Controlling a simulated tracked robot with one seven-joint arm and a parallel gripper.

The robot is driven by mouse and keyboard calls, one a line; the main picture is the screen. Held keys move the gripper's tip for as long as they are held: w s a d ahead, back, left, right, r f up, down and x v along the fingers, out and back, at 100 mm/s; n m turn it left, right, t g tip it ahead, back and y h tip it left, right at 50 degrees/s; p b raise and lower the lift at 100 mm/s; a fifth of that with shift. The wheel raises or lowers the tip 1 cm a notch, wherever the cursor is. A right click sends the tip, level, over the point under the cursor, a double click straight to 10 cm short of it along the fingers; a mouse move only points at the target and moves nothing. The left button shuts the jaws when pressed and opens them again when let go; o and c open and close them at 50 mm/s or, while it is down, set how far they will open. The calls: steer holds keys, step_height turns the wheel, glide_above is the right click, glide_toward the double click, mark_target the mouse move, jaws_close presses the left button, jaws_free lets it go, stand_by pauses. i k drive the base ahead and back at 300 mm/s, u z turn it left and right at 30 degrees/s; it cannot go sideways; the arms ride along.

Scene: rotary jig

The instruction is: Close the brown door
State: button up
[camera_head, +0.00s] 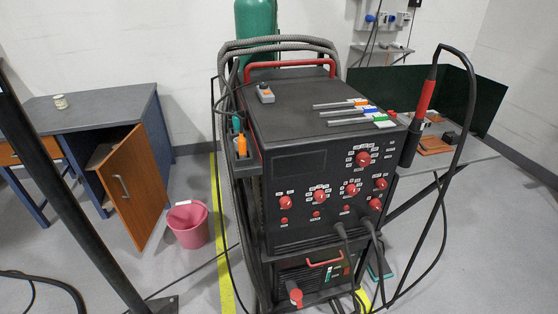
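The brown door (143,187) hangs on the blue-framed workbench (100,110) at the left. It stands open, swung out toward me, with a pale vertical handle (121,188) on its face. A dark gap of the cabinet's inside shows to the left of the door's top edge. My gripper is not in view, so I cannot see where it is relative to the door.
A pink bucket (188,225) stands on the floor just right of the door. A black welding machine (320,170) with red knobs fills the middle. A dark slanted post (75,205) crosses the left foreground. Cables lie on the floor.

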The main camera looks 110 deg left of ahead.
mark_target(130, 176)
steer(key=z, duration=0.3)
steer(key=i, duration=0.15)
steer(key=u, duration=0.6)
steer(key=k, duration=0.2)
steer(key=u, duration=2.3)
steer(key=i, duration=0.1)
steer(key=u, duration=1.9)
steer(key=i, duration=0.95)
steer(key=u, duration=0.1)
